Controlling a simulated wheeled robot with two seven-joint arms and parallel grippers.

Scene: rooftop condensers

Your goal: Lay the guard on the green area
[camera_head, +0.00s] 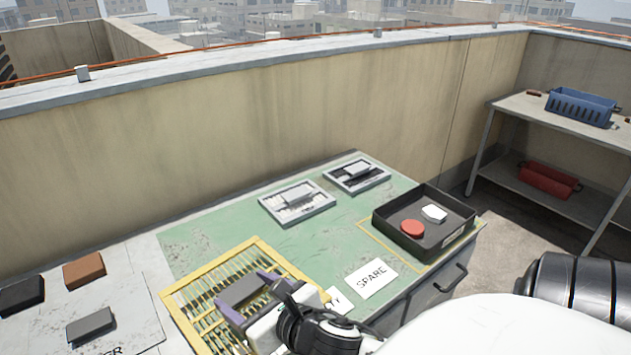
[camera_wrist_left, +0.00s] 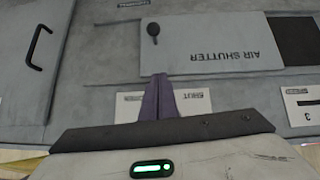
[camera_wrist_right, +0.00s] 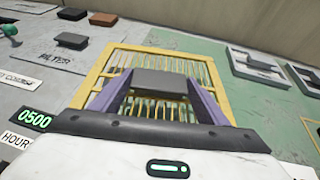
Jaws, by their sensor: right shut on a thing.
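The guard (camera_head: 180,293) is a yellow barred grille with a grey grip block (camera_head: 243,289) at its middle. My right gripper (camera_head: 245,292) is shut on this block; its purple fingers stand on either side of it in the right wrist view (camera_wrist_right: 160,90). The guard is over the near left part of the green area (camera_head: 225,228), by its border with the grey top. I cannot tell whether it touches the surface. My left gripper (camera_wrist_left: 158,98) is shut and empty, before a grey panel marked AIR SHUTTER (camera_wrist_left: 235,45). The head view does not show it.
On the green top are two grey trays (camera_head: 297,203) (camera_head: 357,175), a black bin (camera_head: 424,221) holding a red and a white piece, and a SPARE label (camera_head: 371,278). Brown (camera_head: 84,270), black (camera_head: 21,294) and grey (camera_head: 90,326) blocks lie at left. A wall (camera_head: 250,120) stands behind.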

